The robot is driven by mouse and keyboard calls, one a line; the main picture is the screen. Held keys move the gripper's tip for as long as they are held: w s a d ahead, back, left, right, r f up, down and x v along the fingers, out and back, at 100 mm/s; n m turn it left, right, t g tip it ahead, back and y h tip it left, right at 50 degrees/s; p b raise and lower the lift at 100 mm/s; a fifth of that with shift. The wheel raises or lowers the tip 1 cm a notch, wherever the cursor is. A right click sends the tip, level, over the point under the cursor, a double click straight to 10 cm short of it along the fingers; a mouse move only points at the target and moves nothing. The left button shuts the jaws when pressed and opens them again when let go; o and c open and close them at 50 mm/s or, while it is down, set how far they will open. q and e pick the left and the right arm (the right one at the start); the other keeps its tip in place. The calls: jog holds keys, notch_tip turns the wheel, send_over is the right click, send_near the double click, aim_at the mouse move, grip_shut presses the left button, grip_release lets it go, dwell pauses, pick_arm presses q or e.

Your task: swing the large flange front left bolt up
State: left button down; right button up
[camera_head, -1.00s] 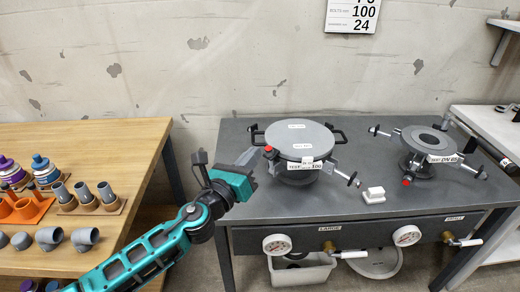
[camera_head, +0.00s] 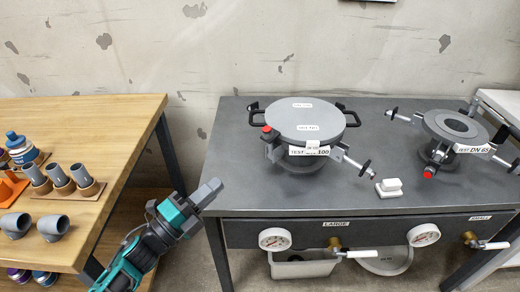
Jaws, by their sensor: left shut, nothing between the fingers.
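The large flange (camera_head: 305,122) is a round grey lidded body with black side handles and a "TEST DN 100" label, standing on the grey bench. At its front left, a grey bolt part (camera_head: 270,142) sits close against the rim by a red knob (camera_head: 266,129); its exact angle is hard to tell. The front right bolt (camera_head: 352,163) sticks outward and down from the rim. My left gripper (camera_head: 207,191) is shut and empty, off the bench's left front edge, apart from the flange. My right gripper is not in view.
The small flange (camera_head: 452,128) stands at the right with its bolts splayed out. A white block (camera_head: 389,187) lies between the flanges. Gauges (camera_head: 274,239) and valve handles line the bench front. A wooden table (camera_head: 100,120) with pipe parts is at left.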

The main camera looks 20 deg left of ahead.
aim_at(264, 139)
pick_arm(q)
jog(key=x, duration=1.3)
jog(key=shift+w+d+p, duration=0.2)
jog(key=shift+w+p, duration=0.05)
jog(key=shift+p, duration=0.15)
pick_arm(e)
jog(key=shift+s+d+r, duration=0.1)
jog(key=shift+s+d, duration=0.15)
pick_arm(q)
jog(key=shift+r, duration=0.15)
jog(key=p, duration=0.1)
jog(key=r+p, duration=0.1)
jog(key=p, duration=0.1)
jog(key=shift+w+d+r+g, duration=0.1)
jog(key=shift+w+d+g, duration=0.1)
jog(key=shift+g, duration=0.2)
jog(key=shift+p, duration=0.7)
jog(key=shift+w+d+r+g+y+p, duration=0.1)
jog(key=shift+w+r+g+y+p, duration=0.05)
jog(key=shift+w+g+y+p, duration=0.25)
jog(key=shift+w+d, duration=0.1)
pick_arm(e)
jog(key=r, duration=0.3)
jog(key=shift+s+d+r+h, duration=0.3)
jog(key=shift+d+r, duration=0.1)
